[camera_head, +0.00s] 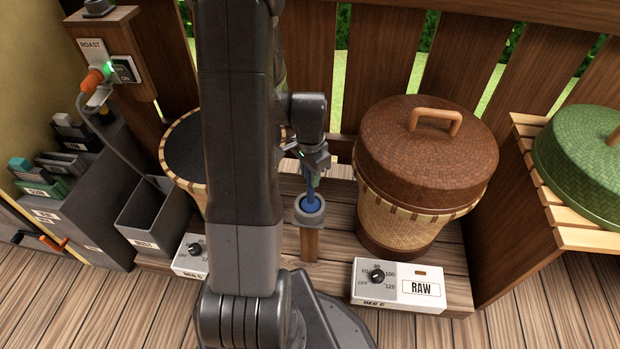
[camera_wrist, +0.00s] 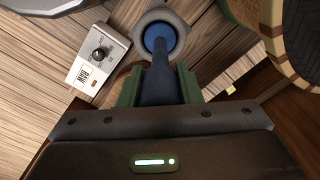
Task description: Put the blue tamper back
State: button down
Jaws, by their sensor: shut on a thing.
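The blue tamper (camera_head: 311,202) points down at a grey ring-shaped cup (camera_head: 298,215) on top of a short wooden post (camera_head: 309,246), in the middle of the head view. My gripper (camera_head: 315,172) is above the cup and shut on the tamper's handle. In the wrist view the blue handle (camera_wrist: 163,84) runs between the green fingers, and its round blue end lies within the rim of the grey cup (camera_wrist: 181,22). I cannot tell whether the end rests on the cup's bottom.
A brown-lidded basket (camera_head: 425,150) stands right of the post, with a RAW dial box (camera_head: 412,286) in front. A dark-topped basket (camera_head: 182,150) stands left, partly behind my arm. A grey bin (camera_head: 155,225) and tool rack (camera_head: 85,205) are farther left. A green lid (camera_head: 580,150) sits far right.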

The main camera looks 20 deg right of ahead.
jog(key=shift+f, duration=0.5)
jog(key=shift+f, duration=0.2)
jog(key=c, duration=1)
grip_release()
jog(key=shift+c, duration=0.2)
notch_tip(320, 180, up, 14)
jog(key=p, duration=0.4)
jog(key=shift+s+d, duration=0.1)
jog(key=shift+d, duration=0.05)
